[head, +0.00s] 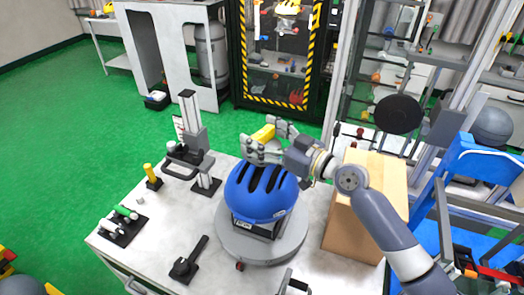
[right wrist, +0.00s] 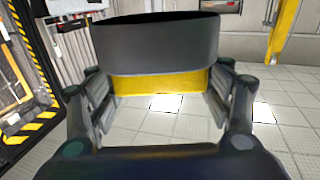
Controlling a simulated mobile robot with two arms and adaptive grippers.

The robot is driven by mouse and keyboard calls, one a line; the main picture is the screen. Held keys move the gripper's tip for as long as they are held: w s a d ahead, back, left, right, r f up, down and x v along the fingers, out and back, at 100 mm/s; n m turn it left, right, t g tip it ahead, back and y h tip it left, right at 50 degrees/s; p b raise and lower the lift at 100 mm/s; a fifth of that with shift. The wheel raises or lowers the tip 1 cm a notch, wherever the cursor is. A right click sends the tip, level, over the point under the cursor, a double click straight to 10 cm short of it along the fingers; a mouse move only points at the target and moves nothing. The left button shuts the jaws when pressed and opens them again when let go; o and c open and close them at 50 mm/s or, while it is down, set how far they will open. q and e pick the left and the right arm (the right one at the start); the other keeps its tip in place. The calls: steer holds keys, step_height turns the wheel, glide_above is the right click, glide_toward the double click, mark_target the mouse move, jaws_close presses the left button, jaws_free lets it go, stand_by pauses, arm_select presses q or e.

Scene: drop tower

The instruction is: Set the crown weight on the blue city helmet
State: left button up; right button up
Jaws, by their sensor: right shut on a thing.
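The blue city helmet (head: 252,203), with dark vents, sits upright on a grey round platform (head: 232,240) on the workbench. My right gripper (head: 264,143) is just above the far side of the helmet, shut on the crown weight. The weight's yellow part (head: 263,133) shows between the fingers. In the right wrist view, the weight shows a dark grey rounded body (right wrist: 156,45) and a yellow band (right wrist: 160,83) between the fingers (right wrist: 160,98). I cannot tell whether the weight touches the helmet.
A cardboard box (head: 368,200) stands right of the platform, beneath my right arm. Left of the helmet are a grey upright fixture (head: 190,125), a yellow-handled tool (head: 150,174) and a black tool (head: 188,262). The bench (head: 155,230) has bare room between them.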

steer(key=shift+w+r, duration=0.7)
steer(key=shift+r, duration=0.15)
steer(key=shift+f+b, duration=0.45)
steer(key=shift+f, duration=0.3)
steer(key=shift+f+b, duration=1.2)
steer(key=shift+f, duration=1)
steer(key=shift+s+b, duration=0.15)
steer(key=shift+b, duration=0.15)
steer(key=shift+f+b, duration=0.7)
steer(key=shift+b, duration=0.15)
steer(key=o, duration=2)
steer(key=shift+o, duration=0.2)
steer(key=shift+s+f, duration=0.1)
